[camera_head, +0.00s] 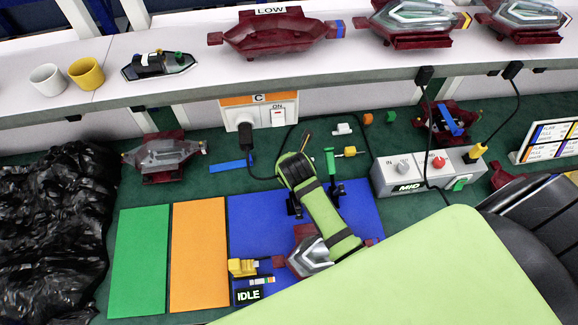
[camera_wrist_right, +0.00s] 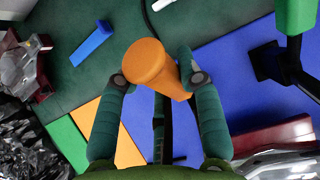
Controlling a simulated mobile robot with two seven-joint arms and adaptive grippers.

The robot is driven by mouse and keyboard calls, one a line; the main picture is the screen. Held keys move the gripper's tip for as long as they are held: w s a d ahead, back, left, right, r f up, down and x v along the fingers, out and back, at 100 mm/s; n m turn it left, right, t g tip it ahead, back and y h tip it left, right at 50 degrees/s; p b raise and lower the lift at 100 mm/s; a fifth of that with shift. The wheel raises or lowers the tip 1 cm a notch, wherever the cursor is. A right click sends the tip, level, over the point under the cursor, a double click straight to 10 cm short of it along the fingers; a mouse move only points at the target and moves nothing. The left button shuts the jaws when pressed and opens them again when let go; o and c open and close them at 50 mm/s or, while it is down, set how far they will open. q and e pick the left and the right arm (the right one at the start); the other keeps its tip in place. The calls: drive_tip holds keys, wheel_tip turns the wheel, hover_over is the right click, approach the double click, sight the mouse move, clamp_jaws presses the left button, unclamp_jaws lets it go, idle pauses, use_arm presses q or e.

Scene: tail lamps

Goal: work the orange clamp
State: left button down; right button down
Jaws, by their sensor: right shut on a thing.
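In the right wrist view the orange clamp's handle (camera_wrist_right: 150,66) is a tapered orange grip. My right gripper (camera_wrist_right: 158,74) is shut on it, with dark green fingers on either side. A black part (camera_wrist_right: 158,130) shows behind the handle, between the fingers. In the head view my light green wrist and forearm cover the gripper and most of the clamp. A black base (camera_head: 293,205) shows beside the wrist on the blue mat (camera_head: 245,215). A dark red and silver tail lamp (camera_head: 310,254) lies partly hidden under my forearm. My left gripper is not in view.
A green-handled clamp (camera_head: 330,165) stands close right of my wrist. Black cables run from the switch box C (camera_head: 258,113) and the grey MID box (camera_head: 427,170). Green (camera_head: 140,260) and orange (camera_head: 199,255) mats lie clear at left. A black bag (camera_head: 55,220) lies far left.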

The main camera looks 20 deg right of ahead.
drive_tip(key=c, duration=0.8)
unclamp_jaws()
drive_tip(key=v, duration=0.7)
drive_tip(key=shift+a+r, duration=0.1)
drive_tip(key=shift+r, duration=0.15)
drive_tip(key=shift+c, duration=0.3)
